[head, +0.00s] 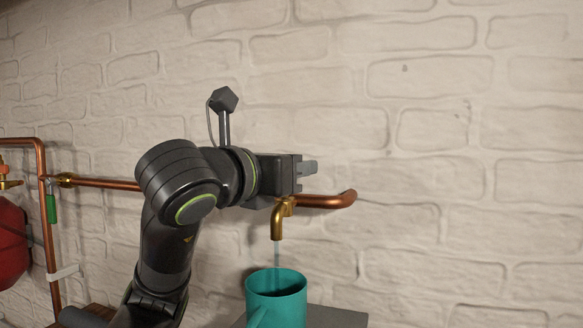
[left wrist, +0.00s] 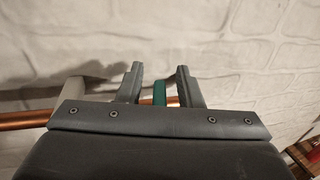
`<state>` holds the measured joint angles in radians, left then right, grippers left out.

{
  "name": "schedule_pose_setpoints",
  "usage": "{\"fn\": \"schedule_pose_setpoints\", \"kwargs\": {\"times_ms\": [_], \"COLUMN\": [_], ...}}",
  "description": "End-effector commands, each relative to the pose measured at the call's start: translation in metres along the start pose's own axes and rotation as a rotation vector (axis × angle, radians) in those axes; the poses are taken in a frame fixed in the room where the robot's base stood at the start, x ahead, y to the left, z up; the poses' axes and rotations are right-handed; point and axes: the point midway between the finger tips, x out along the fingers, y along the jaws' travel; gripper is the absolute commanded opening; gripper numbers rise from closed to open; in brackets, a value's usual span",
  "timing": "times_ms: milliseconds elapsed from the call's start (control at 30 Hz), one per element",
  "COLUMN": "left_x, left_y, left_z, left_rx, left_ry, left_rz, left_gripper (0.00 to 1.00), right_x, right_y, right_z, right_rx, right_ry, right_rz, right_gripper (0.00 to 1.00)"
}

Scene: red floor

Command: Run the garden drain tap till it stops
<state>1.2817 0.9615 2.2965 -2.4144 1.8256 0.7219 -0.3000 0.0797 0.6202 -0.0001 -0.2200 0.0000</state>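A brass tap (head: 279,220) points down from a copper pipe (head: 325,200) on the wall. A thin pale stream of water (head: 277,255) falls from its spout into a teal mug-like vessel (head: 277,305) below. My left gripper (head: 308,167) is at the pipe, just above the tap, and hides the tap's top. In the left wrist view, a green handle (left wrist: 159,93) stands between the fingers of my left gripper (left wrist: 159,72), with a gap on both sides. The gripper is open around it. My right gripper is not in view.
At the left, a second valve with a green lever (head: 51,208) and a red tank (head: 12,243) sit by copper pipes. A grey surface (head: 335,317) lies beside the vessel. The white brick wall (head: 450,150) is bare to the right.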

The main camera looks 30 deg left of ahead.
Motion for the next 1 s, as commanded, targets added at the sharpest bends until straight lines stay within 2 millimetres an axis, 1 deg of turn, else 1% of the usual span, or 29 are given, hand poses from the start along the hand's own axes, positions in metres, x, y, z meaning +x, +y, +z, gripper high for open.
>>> {"fn": "schedule_pose_setpoints", "kwargs": {"times_ms": [233,367,600,767,800,833,1000], "left_x": [-0.003,-0.015,-0.058,-0.086,-0.093,-0.100,-0.133], "left_y": [0.000,0.000,0.001,0.000,0.001,0.001,0.001], "left_z": [-0.001,-0.002,-0.004,-0.003,-0.002,0.002,0.003], "left_rx": [0.001,0.003,0.002,0.001,0.001,0.003,0.003], "left_ry": [-0.001,-0.005,-0.007,-0.007,-0.007,-0.008,-0.007], "left_rz": [0.000,0.000,0.003,0.001,0.003,0.003,0.003], "left_gripper": [0.33,0.33,0.33,0.33,0.33,0.33,0.33], "right_x": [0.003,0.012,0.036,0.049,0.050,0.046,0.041], "right_y": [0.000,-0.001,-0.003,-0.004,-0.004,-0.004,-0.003], "right_z": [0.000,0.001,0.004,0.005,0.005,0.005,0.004], "right_rx": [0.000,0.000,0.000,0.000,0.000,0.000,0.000], "right_ry": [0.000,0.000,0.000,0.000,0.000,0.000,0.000], "right_rz": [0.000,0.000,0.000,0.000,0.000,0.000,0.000], "right_gripper": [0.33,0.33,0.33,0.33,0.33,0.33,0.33]}}
